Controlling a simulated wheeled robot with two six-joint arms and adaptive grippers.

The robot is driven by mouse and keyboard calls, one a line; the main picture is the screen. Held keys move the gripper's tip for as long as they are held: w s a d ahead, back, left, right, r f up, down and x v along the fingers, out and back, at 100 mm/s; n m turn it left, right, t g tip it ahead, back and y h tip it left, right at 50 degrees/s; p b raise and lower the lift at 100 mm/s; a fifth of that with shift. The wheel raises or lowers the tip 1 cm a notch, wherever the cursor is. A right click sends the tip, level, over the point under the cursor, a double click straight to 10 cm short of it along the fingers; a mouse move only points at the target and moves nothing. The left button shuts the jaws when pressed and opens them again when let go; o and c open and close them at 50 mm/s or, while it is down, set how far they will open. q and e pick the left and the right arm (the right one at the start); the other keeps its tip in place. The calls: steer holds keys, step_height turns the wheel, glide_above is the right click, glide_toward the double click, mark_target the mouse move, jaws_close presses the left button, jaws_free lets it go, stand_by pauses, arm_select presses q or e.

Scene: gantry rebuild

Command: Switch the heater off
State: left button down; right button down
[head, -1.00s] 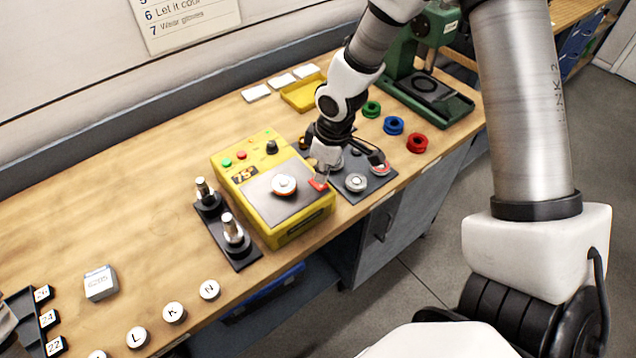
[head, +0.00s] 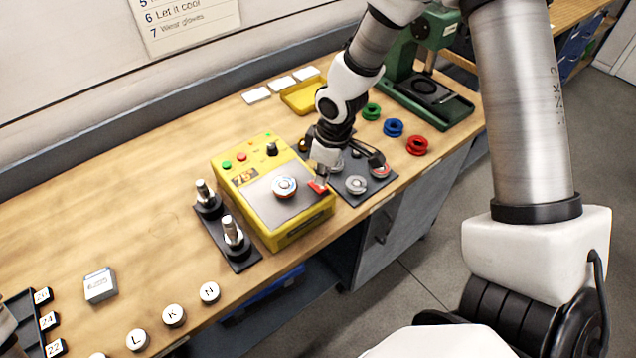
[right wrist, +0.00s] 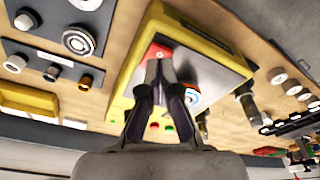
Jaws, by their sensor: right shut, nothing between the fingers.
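The heater (head: 290,230) is a yellow box on the bench with a grey top plate, a display reading 75, a green button (head: 227,165), a red button (head: 242,157) and a black knob (head: 271,149). A small green light shows near its back edge. A metal ring (head: 284,186) lies on the plate. My right gripper (head: 320,184) is shut and empty over the heater's right side, away from the buttons. In the right wrist view its fingertips (right wrist: 160,66) are together beside a red patch (right wrist: 157,50) at the plate; contact cannot be told.
A dark stand with two metal posts (head: 233,232) is left of the heater. A dark mat with round parts (head: 356,185) is on its right. Coloured rings (head: 393,127), a yellow tray (head: 302,95) and a green press (head: 430,95) are behind. The bench left of the posts has free room.

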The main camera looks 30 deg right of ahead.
mark_target(322, 188)
steer(key=shift+f+b, duration=0.95)
steer(key=shift+f, duration=0.1)
stand_by(0.5)
step_height(322, 188, up, 7)
steer(key=p, duration=0.6)
steer(key=shift+r+p, duration=0.1)
steer(key=shift+p, duration=0.3)
steer(key=shift+f, duration=0.2)
